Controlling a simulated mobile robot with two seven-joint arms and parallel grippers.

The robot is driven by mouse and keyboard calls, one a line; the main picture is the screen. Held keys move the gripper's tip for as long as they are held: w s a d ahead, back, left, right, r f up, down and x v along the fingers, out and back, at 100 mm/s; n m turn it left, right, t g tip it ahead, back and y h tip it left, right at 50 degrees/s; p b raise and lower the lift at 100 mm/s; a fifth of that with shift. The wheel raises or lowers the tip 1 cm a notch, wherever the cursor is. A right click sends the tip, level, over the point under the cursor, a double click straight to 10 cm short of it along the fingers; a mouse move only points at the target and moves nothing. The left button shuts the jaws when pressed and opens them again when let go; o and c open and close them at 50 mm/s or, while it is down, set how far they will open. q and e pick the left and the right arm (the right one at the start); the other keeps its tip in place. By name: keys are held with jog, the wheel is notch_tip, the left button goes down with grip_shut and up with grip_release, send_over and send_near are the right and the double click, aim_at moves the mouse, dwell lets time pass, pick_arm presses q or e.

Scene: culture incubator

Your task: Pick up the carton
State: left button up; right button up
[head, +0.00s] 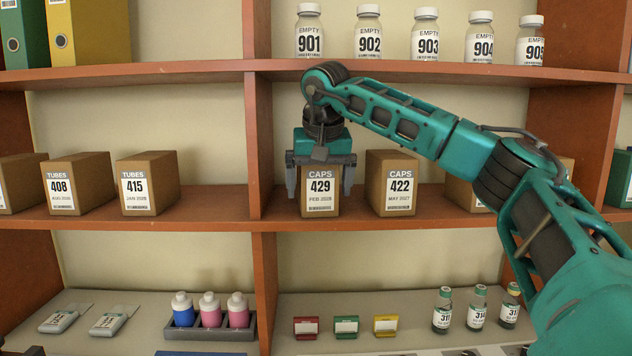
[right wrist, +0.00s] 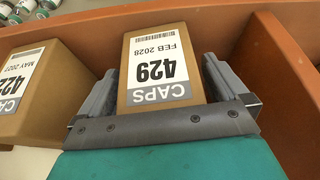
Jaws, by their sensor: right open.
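The carton labelled CAPS 429 (head: 320,204) stands upright on the middle shelf, just right of the upright divider. My right gripper (head: 320,183) is in front of it, with one finger at each side of the carton. The gripper hides the carton's upper part in the head view. In the right wrist view the carton (right wrist: 155,65) sits between the two open fingers of the gripper (right wrist: 158,80). A narrow gap shows beside the right finger; contact on the left side is hard to tell.
The CAPS 422 carton (head: 390,185) stands close on the right, and another carton (head: 462,192) is partly behind my arm. The wooden divider (head: 262,150) is close on the left. Empty bottles (head: 368,35) line the shelf above. Small boxes (head: 346,325) and vials lie below.

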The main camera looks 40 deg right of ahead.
jog(key=shift+c, duration=0.5)
jog(key=c, duration=1)
jog(key=shift+r, duration=0.1)
